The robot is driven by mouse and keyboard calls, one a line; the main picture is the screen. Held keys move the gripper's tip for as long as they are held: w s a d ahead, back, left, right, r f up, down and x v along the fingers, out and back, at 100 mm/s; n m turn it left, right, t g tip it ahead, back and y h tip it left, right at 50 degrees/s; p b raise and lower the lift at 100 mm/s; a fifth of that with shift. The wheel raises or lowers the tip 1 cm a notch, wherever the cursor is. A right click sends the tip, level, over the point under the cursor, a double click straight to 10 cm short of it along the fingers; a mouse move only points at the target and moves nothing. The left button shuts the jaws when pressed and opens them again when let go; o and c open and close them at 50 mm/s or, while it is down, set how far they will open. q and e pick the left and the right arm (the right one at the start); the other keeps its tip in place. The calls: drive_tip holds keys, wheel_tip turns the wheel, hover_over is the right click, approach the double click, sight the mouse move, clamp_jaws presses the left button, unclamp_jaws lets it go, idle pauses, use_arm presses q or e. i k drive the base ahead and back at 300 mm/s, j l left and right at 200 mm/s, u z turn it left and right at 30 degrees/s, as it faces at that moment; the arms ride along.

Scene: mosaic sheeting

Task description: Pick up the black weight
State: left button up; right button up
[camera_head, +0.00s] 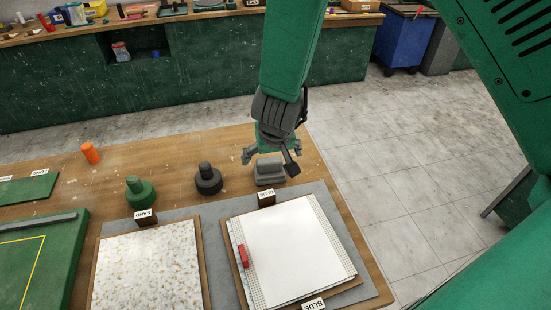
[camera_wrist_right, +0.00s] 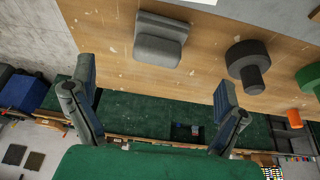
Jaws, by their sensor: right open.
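The black weight (camera_head: 208,180), a round dark disc with a knob on top, stands upright on the wooden table between a green weight (camera_head: 134,193) and a grey block with a raised grip (camera_head: 270,173). The black weight also shows right of centre in the right wrist view (camera_wrist_right: 250,67). My right gripper (camera_head: 270,158) is open and empty, above and near the grey block, to the right of the black weight. In the right wrist view its two fingers (camera_wrist_right: 156,76) stand apart with the grey block (camera_wrist_right: 160,38) ahead of them. My left gripper is not in view.
A white tiled sheet on a board (camera_head: 295,250) with a red piece (camera_head: 243,256) and a speckled board (camera_head: 148,268) lie on a grey mat. An orange cylinder (camera_head: 90,153) stands at the table's far left.

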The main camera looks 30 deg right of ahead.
sight(208, 181)
drive_tip(key=k+j, duration=0.65)
drive_tip(key=k, duration=0.25)
